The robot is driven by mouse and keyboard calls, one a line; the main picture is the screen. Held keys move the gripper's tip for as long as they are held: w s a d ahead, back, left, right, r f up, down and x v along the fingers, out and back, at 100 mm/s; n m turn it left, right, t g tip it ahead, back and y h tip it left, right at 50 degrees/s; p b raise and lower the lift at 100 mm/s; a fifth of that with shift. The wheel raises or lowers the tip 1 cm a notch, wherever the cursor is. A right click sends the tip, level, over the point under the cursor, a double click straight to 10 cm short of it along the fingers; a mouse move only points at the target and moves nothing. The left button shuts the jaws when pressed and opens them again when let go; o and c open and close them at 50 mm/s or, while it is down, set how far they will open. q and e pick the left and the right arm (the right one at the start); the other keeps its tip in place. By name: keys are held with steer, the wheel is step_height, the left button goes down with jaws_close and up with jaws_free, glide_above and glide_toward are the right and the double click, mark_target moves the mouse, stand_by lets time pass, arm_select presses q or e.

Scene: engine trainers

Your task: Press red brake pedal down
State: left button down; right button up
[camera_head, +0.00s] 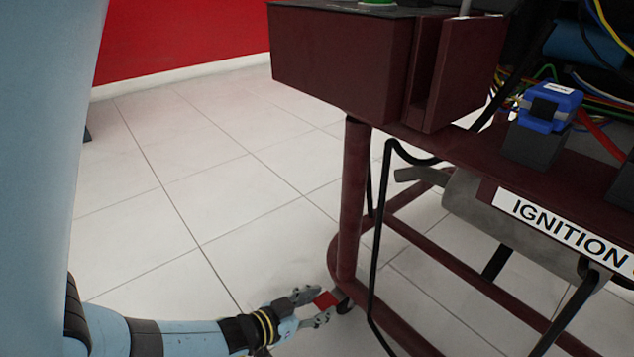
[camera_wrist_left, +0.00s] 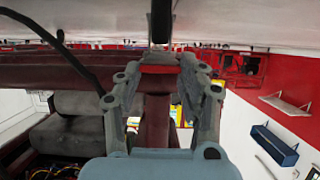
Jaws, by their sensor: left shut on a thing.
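The red brake pedal (camera_head: 326,300) is low down by the foot of the maroon frame leg in the head view. My left gripper (camera_head: 320,304) reaches it from the left, with one finger above and one below it in the picture. The jaws are shut on the pedal. In the left wrist view the red pedal (camera_wrist_left: 160,69) sits between the fingertips of my left gripper (camera_wrist_left: 160,64), and its far side is hidden. I cannot tell how far down the pedal is. My right gripper is not in view.
The maroon engine stand leg (camera_head: 354,190) and a lower rail (camera_head: 400,333) are close to the gripper. A black pipe (camera_head: 377,250) hangs beside the leg. A grey muffler (camera_head: 465,205) and an ignition label (camera_head: 570,232) are at the right. Tiled floor (camera_head: 220,190) at the left is clear.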

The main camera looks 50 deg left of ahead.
arm_select(q)
steer(key=shift+f, duration=0.15)
steer(key=shift+s+f+t, duration=0.1)
steer(key=shift+f+t, duration=0.4)
steer(key=shift+t, duration=0.2)
steer(key=c, duration=0.8)
jaws_free()
steer(key=shift+o, duration=0.2)
steer(key=shift+s, duration=0.1)
steer(key=v, duration=1.2)
steer(key=shift+a, duration=0.1)
